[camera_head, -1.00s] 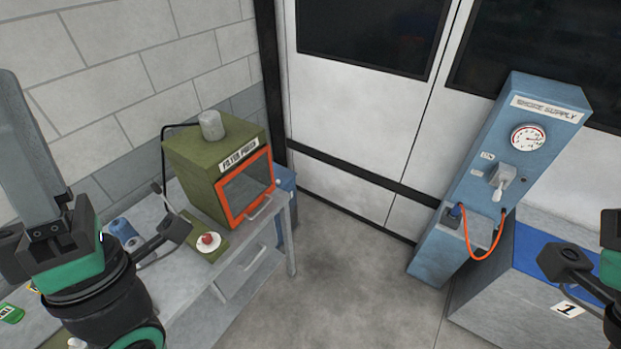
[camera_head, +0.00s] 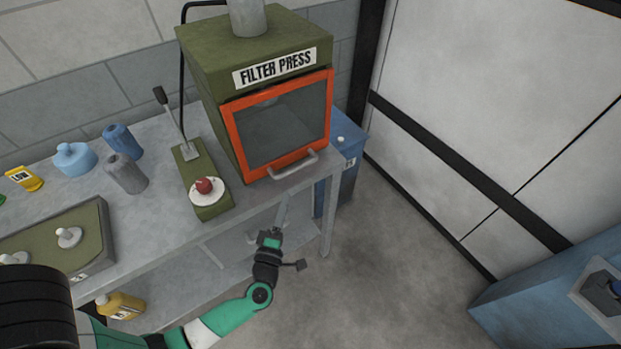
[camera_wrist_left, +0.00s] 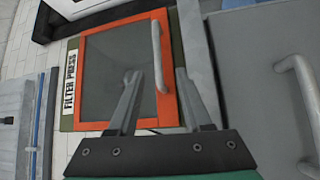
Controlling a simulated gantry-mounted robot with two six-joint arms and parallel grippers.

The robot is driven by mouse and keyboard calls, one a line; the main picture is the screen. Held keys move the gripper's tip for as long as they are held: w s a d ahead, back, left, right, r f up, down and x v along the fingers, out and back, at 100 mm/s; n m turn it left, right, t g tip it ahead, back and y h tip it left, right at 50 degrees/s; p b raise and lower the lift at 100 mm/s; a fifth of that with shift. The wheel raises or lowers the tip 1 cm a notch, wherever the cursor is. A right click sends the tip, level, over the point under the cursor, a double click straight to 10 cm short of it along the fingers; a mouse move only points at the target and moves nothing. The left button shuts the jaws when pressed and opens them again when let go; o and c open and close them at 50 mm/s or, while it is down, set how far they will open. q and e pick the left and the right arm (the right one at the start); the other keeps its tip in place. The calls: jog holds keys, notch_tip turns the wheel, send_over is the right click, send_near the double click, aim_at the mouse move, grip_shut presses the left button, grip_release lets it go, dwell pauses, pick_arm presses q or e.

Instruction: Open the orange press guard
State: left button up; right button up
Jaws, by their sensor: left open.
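The filter press (camera_head: 215,62) is a green box on the grey bench. Its orange guard (camera_head: 237,145) is a framed dark window, shut against the press front. A grey bar handle (camera_head: 293,166) runs along the guard's lower edge. My left gripper (camera_head: 282,213) is below and in front of the handle, fingers pointing up toward the press. In the left wrist view the jaws (camera_wrist_left: 158,80) are open and empty. The handle (camera_wrist_left: 157,50) lies ahead, between the fingertips in the picture; I cannot tell the exact gap. The guard (camera_wrist_left: 97,125) fills the middle there. My right gripper is out of view.
A red button (camera_head: 204,186) on a white disc and a lever (camera_head: 172,115) stand left of the press. Several bottles stand further left on the bench (camera_head: 150,215). A blue cabinet (camera_head: 347,150) is right of the press. The floor in front is clear.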

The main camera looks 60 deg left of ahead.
aim_at(296, 167)
pick_arm(q)
jog(key=b+x, duration=0.1)
jog(key=x, duration=1.1)
jog(key=shift+w+a+r+b, duration=0.1)
jog(key=shift+w+r+b, duration=0.1)
jog(key=shift+b, duration=0.15)
jog(key=shift+s, duration=0.1)
jog(key=shift+c, duration=0.2)
grip_shut()
dwell(0.6)
